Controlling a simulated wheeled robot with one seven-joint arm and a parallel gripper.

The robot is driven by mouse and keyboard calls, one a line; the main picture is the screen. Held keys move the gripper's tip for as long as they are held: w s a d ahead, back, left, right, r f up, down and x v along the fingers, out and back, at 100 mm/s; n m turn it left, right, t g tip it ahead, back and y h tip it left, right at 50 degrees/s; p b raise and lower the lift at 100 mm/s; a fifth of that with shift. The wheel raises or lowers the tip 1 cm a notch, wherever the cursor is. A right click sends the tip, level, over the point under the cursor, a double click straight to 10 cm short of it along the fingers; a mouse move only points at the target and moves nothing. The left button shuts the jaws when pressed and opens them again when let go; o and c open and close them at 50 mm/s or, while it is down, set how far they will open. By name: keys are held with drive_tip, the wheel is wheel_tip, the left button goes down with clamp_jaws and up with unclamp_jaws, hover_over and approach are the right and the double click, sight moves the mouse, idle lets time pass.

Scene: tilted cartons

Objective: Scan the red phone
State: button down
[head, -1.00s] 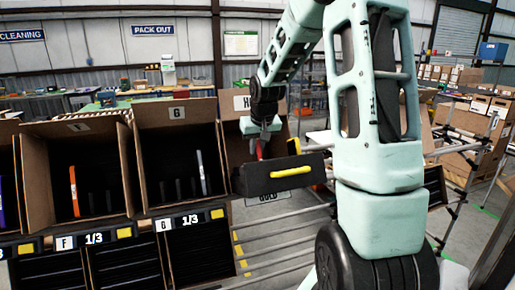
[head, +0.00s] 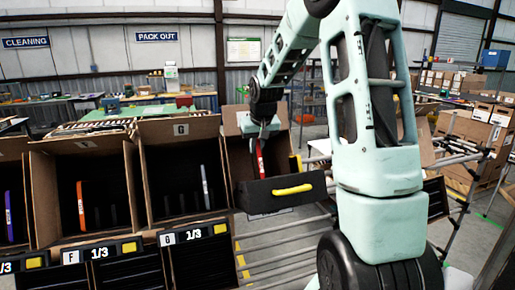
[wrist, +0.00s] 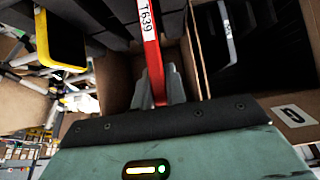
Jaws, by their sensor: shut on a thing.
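The red phone (head: 260,160) is a thin upright slab, seen edge-on in the head view. In the wrist view the red phone (wrist: 150,50) carries a white label reading T639. My gripper (head: 263,141) is shut on it and points down; its grey fingers (wrist: 157,88) pinch the phone's edge in the wrist view. The phone is in front of the open cardboard carton at the right end of the row. Its lower end is near the top edge of a black box front with a yellow handle (head: 292,190). I cannot pick out a scanner for certain.
Tilted cartons (head: 181,130) stand left in a row, holding an orange phone (head: 81,205), a silver-white phone (head: 205,188) and a purple one (head: 9,216). A yellow-edged dark device (wrist: 60,42) shows left in the wrist view. Metal roller rails (head: 285,240) lie below.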

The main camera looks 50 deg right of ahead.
drive_tip(key=shift+w+d+r+p, duration=0.2)
drive_tip(key=shift+w+r+p, duration=0.15)
drive_tip(key=shift+r+p, duration=0.35)
drive_tip(key=shift+w+d+r+p, duration=0.2)
drive_tip(key=shift+w+r+p, duration=0.2)
drive_tip(key=shift+r, duration=0.45)
